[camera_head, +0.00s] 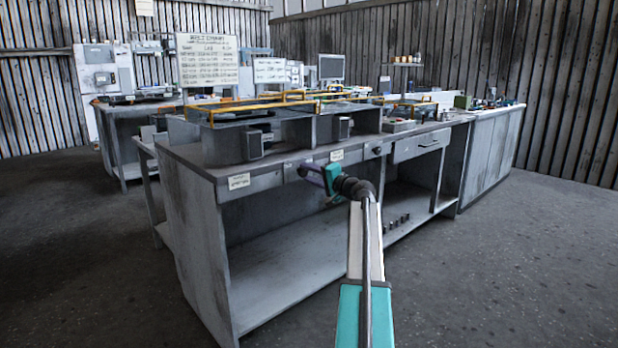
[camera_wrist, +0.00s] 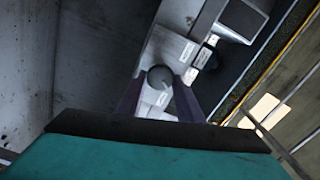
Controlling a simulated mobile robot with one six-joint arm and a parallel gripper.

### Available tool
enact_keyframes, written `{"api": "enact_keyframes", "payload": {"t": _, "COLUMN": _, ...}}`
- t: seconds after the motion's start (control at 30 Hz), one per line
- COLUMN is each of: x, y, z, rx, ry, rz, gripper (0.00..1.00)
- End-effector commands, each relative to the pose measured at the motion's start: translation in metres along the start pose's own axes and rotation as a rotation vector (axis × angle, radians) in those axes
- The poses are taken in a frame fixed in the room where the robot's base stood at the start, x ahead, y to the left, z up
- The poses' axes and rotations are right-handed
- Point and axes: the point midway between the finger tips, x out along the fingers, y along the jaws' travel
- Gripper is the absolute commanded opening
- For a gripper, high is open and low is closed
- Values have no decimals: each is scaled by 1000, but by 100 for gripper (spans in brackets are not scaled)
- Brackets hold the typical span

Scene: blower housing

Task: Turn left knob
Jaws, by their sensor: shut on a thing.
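The left knob (camera_wrist: 160,78) is a round dark grey knob on the bench's light front panel. In the wrist view it sits between the two purple fingers of my gripper (camera_wrist: 159,86), which is shut on it. In the head view my gripper (camera_head: 313,176) reaches the bench's front edge, and its body hides this knob. Another dark knob (camera_head: 377,150) is on the same front edge farther right, apart from my gripper. Any mark showing the left knob's angle is too small to read.
The grey workbench (camera_head: 196,232) has an open lower shelf and white labels (camera_head: 239,181) on its front. Yellow rails (camera_head: 255,106) and grey box-like housings stand on top. A drawer (camera_head: 420,144) is to the right. The floor (camera_head: 520,260) in front is clear.

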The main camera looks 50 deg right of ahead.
Motion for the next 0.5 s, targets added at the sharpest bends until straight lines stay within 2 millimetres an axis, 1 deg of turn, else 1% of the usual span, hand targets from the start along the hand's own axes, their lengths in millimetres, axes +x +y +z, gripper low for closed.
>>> {"api": "enact_keyframes", "payload": {"t": 0.33, "x": 0, "y": 0, "z": 0, "rx": -2, "ry": -1, "rz": 1, "gripper": 11}}
{"api": "enact_keyframes", "payload": {"t": 0.37, "x": 0, "y": 0, "z": 0, "rx": -2, "ry": -1, "rz": 1, "gripper": 38}}
{"api": "enact_keyframes", "payload": {"t": 0.43, "x": 0, "y": 0, "z": 0, "rx": -1, "ry": -1, "rz": 1, "gripper": 50}}
{"api": "enact_keyframes", "payload": {"t": 0.5, "x": 0, "y": 0, "z": 0, "rx": -1, "ry": -1, "rz": 1, "gripper": 52}}
